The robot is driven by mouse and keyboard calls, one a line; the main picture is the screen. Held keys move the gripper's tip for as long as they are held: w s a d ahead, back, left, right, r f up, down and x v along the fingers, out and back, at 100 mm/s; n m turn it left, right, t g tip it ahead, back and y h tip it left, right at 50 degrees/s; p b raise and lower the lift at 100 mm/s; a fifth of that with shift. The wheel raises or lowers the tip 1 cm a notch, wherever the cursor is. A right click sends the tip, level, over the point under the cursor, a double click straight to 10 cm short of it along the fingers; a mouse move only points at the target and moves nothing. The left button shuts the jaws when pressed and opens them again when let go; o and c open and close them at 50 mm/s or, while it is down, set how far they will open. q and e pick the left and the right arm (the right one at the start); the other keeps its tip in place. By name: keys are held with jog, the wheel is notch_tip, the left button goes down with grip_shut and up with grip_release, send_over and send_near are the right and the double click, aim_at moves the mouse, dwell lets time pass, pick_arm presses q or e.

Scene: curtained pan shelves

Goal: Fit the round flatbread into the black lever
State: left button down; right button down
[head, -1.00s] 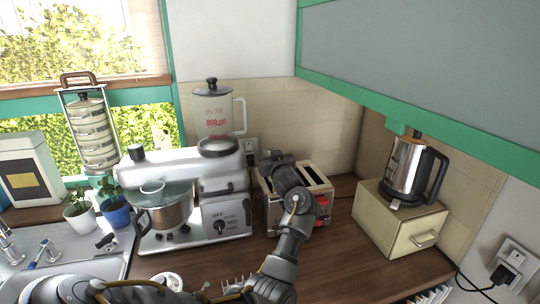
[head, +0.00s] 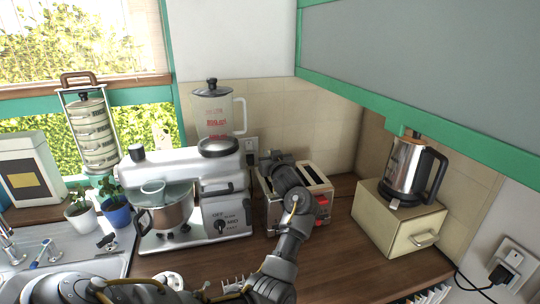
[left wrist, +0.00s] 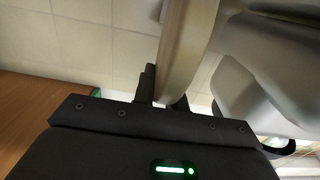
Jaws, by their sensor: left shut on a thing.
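The round flatbread (left wrist: 188,40) shows edge-on in the left wrist view as a beige, curved slab. My left gripper (left wrist: 160,92) is shut on its lower edge. In the head view my left gripper (head: 275,160) is over the left part of the cream and metal toaster (head: 318,184), and hides the flatbread and that side's slot. The toaster's right slot is visible and looks empty. I cannot make out a black lever clearly; the toaster's front is partly behind my arm. I cannot tell whether the flatbread touches the toaster. My right gripper is not in view.
A stand mixer (head: 190,170) stands close left of the toaster, with a blender jug (head: 213,115) behind. A cream box (head: 385,222) bearing a metal kettle (head: 407,170) is to the right. A green-edged cabinet (head: 430,60) overhangs the right side. The front wooden counter (head: 345,260) is clear.

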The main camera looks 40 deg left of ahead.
pick_arm(q)
jog(key=shift+p, duration=0.45)
dwell(0.6)
jog(key=shift+f+b, duration=0.35)
jog(key=shift+f, duration=0.2)
jog(key=c, duration=1.3)
grip_release()
jog(key=shift+c, duration=0.2)
jog(key=shift+s+d, duration=0.1)
jog(key=shift+s+d+f, duration=0.15)
jog(key=shift+d, duration=0.15)
jog(key=b+v, duration=0.3)
jog(key=v, duration=0.6)
jog(key=shift+s+d+r, duration=0.25)
jog(key=shift+s+d, duration=0.05)
jog(key=shift+d, duration=0.05)
